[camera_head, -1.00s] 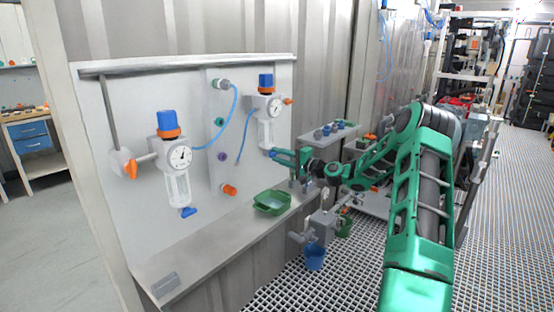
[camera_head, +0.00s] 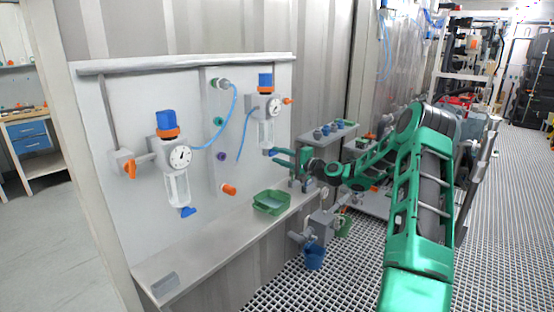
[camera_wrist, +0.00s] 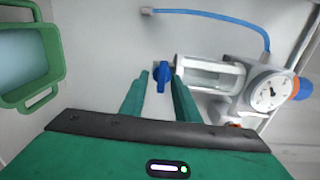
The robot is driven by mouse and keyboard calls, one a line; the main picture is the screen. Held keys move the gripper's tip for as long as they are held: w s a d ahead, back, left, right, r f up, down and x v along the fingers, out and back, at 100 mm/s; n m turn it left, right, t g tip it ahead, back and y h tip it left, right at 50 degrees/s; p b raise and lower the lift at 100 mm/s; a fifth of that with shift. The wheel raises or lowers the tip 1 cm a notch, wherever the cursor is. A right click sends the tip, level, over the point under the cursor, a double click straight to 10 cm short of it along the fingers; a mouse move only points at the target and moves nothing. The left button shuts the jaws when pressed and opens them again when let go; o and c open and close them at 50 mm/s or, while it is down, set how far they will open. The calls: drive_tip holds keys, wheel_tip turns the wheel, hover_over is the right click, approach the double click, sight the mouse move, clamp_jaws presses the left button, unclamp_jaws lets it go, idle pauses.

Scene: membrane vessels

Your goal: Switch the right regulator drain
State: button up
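The right regulator (camera_head: 266,105) hangs on the white panel, with a blue cap, a round gauge and a clear bowl. In the wrist view it lies sideways, with its gauge (camera_wrist: 268,93) at the right. Its blue drain knob (camera_wrist: 162,75) is at the end of the bowl. My gripper (camera_wrist: 158,85) is open, with one green finger on each side of the knob. Gaps show, and I cannot tell whether either finger touches it. In the head view my gripper (camera_head: 277,157) is just below the bowl, and the knob is small there.
The left regulator (camera_head: 172,165) has its own blue drain knob (camera_head: 188,211). A green tray (camera_head: 271,202) rests on the shelf (camera_head: 185,262) below. A blue hose (camera_head: 230,118) hangs on the panel. Grey fittings and a blue cup (camera_head: 315,256) are below the arm.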

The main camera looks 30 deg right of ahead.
drive_tip(key=v, duration=1)
drive_tip(key=shift+s, duration=0.35)
drive_tip(key=s+a+f+n+g+h, duration=0.1)
drive_tip(key=s+a+f+n+g, duration=0.25)
drive_tip(key=a, duration=0.25)
drive_tip(key=s+a+f+n+g, duration=0.2)
drive_tip(key=s+a+n+g, duration=0.1)
drive_tip(key=s+a+g, duration=0.3)
drive_tip(key=s+a+r+g+h, duration=0.1)
drive_tip(key=s+g, duration=0.1)
drive_tip(key=s, duration=1.1)
drive_tip(key=s+a+r+n+g+h, duration=0.1)
drive_tip(key=s+r+g+h, duration=0.1)
drive_tip(key=s, duration=1.1)
drive_tip(key=s+a+r+g+h, duration=0.2)
drive_tip(key=s+g, duration=0.1)
drive_tip(key=s, duration=0.9)
drive_tip(key=shift+s, duration=0.4)
